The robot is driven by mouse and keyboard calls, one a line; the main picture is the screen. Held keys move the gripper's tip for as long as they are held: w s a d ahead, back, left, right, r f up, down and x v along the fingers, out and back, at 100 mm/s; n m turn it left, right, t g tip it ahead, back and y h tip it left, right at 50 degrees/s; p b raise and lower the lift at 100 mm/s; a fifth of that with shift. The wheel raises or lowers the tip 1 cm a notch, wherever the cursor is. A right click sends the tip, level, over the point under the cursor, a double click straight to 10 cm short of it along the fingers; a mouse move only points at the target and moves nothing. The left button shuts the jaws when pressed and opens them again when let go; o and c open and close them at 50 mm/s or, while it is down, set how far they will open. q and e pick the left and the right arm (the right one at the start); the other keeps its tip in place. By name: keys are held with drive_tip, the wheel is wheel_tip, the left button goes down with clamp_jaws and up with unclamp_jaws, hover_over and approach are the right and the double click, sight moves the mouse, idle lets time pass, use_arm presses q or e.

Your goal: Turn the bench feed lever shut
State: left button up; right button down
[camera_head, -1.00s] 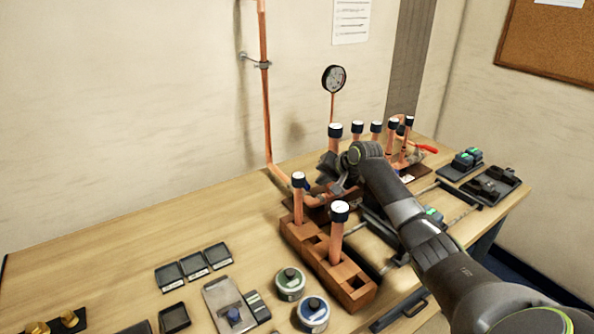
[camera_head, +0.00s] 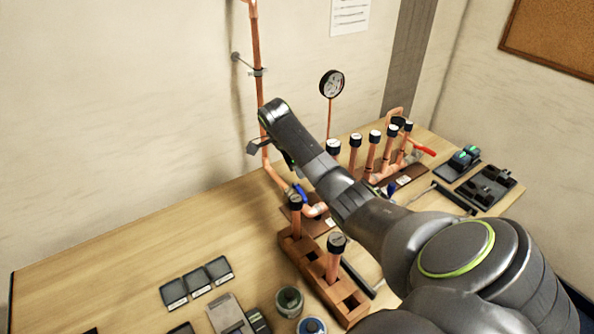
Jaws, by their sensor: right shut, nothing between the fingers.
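A small blue lever (camera_head: 301,193) sits on the copper feed pipe (camera_head: 272,176), where the pipe bends from the wall onto the bench. It shows as a short upright blue shape just left of my right forearm. My right gripper (camera_head: 254,148) is shut and empty, raised in front of the wall pipe, above and left of the blue lever and apart from it. My forearm crosses in front of part of the manifold. A red lever (camera_head: 425,151) is at the manifold's far right end. My left gripper is not in view.
Copper stubs with dark caps (camera_head: 373,137) stand on the manifold, and a pressure gauge (camera_head: 331,84) rises behind. A wooden rack (camera_head: 296,253) holding two capped tubes is in front. Black trays (camera_head: 197,283) and tins (camera_head: 289,301) lie near. The bench's left side is clear.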

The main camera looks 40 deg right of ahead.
sight(300, 192)
drive_tip(key=shift+b+x, duration=0.9)
drive_tip(key=shift+x, duration=0.2)
drive_tip(key=p+x, duration=0.2)
drive_tip(key=x, duration=0.3)
drive_tip(key=shift+f+p, duration=0.35)
drive_tip(key=shift+x, duration=0.75)
drive_tip(key=shift+s, duration=0.1)
